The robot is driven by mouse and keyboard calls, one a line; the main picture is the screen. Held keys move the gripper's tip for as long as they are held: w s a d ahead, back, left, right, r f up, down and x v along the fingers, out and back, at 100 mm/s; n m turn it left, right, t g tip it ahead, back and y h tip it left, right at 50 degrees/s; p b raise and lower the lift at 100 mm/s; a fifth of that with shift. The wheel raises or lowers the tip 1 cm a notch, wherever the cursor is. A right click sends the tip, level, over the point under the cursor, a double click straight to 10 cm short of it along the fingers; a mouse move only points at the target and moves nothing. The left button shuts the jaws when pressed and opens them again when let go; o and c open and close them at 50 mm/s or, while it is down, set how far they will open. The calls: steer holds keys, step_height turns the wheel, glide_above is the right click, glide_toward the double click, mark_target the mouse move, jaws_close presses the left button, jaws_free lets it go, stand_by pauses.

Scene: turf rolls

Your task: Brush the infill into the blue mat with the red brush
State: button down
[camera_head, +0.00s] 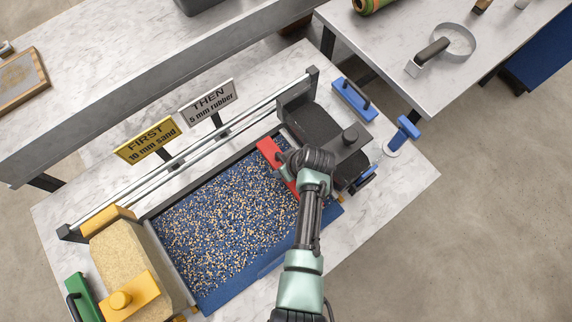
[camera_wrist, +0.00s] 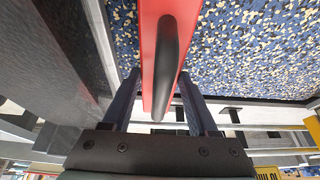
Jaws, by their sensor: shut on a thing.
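The blue mat (camera_head: 215,285) lies in a frame on the marble-topped table, strewn with pale infill grains (camera_head: 225,222). The grains also show on the mat in the wrist view (camera_wrist: 250,50). The red brush (camera_head: 268,151) is at the mat's right end, beside the dark hopper. In the wrist view the red brush (camera_wrist: 149,60) shows its black handle (camera_wrist: 167,65) between the fingers of my gripper (camera_wrist: 160,100). My gripper is shut on that handle. In the head view my arm hides part of the brush. I cannot tell whether its bristles touch the mat.
Rails (camera_head: 200,150) run behind, with a yellow sign (camera_head: 147,140) and a white sign (camera_head: 209,102). Blue tools (camera_head: 354,99) and a green tool (camera_head: 83,297) lie nearby.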

steer(key=shift+r+p, duration=2.2)
steer(key=shift+r, duration=0.6)
